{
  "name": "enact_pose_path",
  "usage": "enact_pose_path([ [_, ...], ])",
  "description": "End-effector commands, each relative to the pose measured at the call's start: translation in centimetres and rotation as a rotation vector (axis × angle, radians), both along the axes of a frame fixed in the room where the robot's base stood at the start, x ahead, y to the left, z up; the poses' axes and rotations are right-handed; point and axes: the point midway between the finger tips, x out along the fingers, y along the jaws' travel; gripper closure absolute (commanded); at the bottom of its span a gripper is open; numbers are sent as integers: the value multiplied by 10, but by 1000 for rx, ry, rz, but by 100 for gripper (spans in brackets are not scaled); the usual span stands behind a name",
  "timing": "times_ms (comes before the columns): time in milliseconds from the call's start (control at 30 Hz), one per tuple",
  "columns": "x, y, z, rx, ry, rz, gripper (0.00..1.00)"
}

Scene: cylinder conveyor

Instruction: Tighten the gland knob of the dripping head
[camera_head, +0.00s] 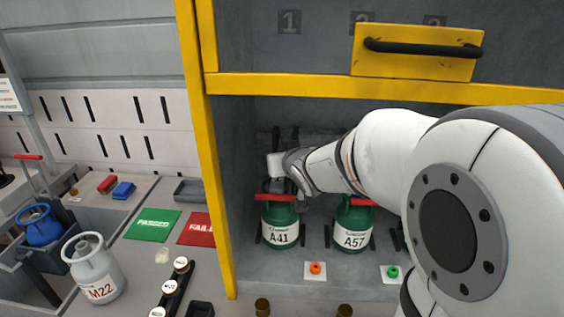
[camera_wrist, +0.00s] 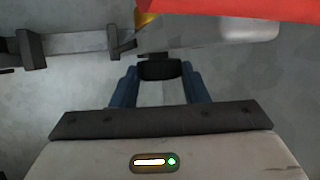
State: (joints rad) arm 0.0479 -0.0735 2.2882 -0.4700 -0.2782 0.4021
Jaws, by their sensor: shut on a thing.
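A green cylinder marked A41 (camera_head: 281,226) stands in the left bay, and a green cylinder marked A57 (camera_head: 353,228) stands to its right. My arm reaches in from the right to the filling head above A41. My gripper (camera_wrist: 160,75) has its blue fingers shut on a black knob (camera_wrist: 159,70) on a grey fitting, in the wrist view. A red part (camera_wrist: 240,10) is close above that fitting. In the head view the fingers and knob are hidden at the head. I see no drip in either view.
A yellow frame post (camera_head: 210,160) and yellow crossbar (camera_head: 300,87) edge the bays. Orange (camera_head: 316,268) and green (camera_head: 392,272) buttons sit in front. A white cylinder marked M22 (camera_head: 94,268), a green mat (camera_head: 152,225) and a red mat (camera_head: 197,229) are at left.

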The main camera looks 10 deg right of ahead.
Motion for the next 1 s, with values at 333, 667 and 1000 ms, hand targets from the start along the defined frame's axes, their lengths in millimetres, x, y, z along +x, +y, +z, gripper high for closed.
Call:
enact_pose_path([
  [333,0,0,1,1,-1,0,49],
  [667,0,-1,0,1,1,0,38],
  [1000,-33,-4,17,-1,-1,-2,38],
])
